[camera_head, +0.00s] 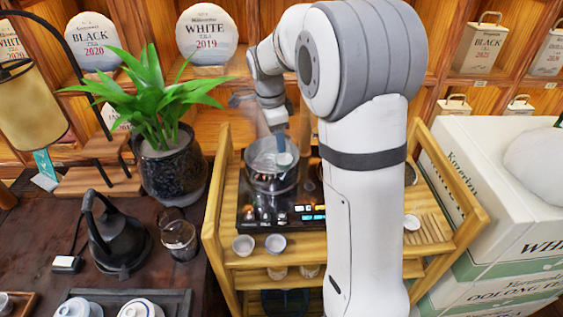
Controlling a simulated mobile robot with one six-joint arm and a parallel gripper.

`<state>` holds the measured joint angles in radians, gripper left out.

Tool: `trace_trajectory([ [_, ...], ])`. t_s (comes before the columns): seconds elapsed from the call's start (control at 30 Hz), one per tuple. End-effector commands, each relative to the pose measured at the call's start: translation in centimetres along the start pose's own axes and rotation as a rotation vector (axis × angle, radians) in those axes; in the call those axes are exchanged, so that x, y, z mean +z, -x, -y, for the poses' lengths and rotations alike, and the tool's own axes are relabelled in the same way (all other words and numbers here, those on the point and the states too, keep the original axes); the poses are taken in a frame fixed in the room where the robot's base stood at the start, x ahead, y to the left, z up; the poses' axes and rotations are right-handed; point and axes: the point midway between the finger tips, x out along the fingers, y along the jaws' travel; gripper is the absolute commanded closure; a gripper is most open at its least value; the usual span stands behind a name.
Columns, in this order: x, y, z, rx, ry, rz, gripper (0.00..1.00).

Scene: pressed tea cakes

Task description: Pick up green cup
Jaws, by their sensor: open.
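No cup in the head view is clearly green. A whitish cup (243,245) and a pale grey-blue cup (275,244) stand side by side on the front edge of the wooden cart. A small white cup (412,222) sits at the cart's right on slats. My gripper (268,138) is blurred and partly hidden; it is open, pointing down over a glass-topped steel pot (272,190). A small grey-blue piece shows at the pot's top; I cannot tell what it is. My arm hides the middle of the cart.
The pot stands on a black cooktop (308,213) on the wooden cart (225,215), which has raised rails. Left are a potted plant (172,165), a black kettle (118,240) and a glass pitcher (178,238). White boxes (500,205) stand right.

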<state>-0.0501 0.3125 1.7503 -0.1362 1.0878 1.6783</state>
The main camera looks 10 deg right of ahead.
Motion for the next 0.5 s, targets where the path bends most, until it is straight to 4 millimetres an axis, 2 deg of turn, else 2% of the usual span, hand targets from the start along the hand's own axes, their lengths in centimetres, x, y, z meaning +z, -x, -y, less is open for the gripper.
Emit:
trace_trajectory([
  [0.27,-0.2,-3.1,-0.2,0.004,-0.005,0.0,0.47],
  [0.5,-0.5,-6.7,-0.4,0.004,-0.004,-0.001,0.47],
])
